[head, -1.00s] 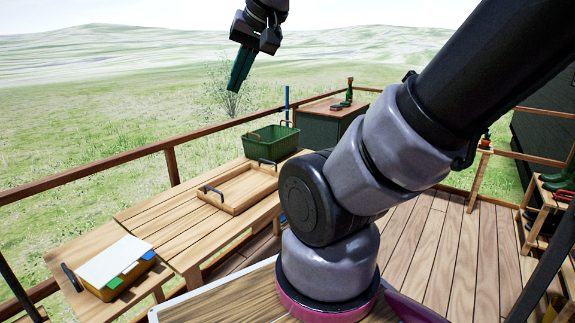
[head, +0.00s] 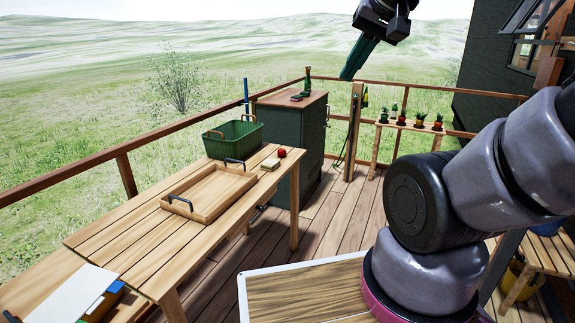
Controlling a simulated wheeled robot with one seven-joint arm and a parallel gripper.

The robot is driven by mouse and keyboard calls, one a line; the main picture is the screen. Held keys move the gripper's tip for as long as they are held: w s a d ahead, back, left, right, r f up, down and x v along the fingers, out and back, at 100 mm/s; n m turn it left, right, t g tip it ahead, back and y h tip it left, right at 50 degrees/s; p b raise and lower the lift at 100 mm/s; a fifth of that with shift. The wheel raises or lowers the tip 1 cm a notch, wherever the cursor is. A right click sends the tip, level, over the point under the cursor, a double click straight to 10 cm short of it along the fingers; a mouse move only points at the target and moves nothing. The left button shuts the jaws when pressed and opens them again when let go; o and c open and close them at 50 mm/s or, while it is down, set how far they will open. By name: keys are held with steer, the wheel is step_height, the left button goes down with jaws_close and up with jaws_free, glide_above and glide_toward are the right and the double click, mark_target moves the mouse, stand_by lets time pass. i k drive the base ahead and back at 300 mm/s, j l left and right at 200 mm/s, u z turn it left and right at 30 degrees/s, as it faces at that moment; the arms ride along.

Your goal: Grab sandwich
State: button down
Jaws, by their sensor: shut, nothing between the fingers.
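A small pale, layered-looking block (head: 270,164) lies on the right end of the wooden table, beside a red ball-shaped item (head: 281,153). It may be the sandwich, but it is too small to tell for sure. My gripper (head: 347,74) is shut and empty. It is raised high at the top of the view, pointing down and left, well apart from the table and the pale block.
The wooden table (head: 130,235) also holds a tray (head: 207,193) with dark handles and a green basket (head: 233,135). A dark cabinet (head: 310,150) stands behind its right end. Railings border the deck. Planters (head: 420,122) stand farther back.

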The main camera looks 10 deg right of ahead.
mark_target(270, 164)
steer(key=i+l, duration=0.5)
steer(key=i, duration=0.3)
steer(key=i+l+u, duration=0.1)
steer(key=i+l, duration=0.45)
steer(key=i, duration=0.2)
steer(key=i+l, duration=0.6)
steer(key=i, duration=0.15)
steer(key=i+j+u, duration=0.05)
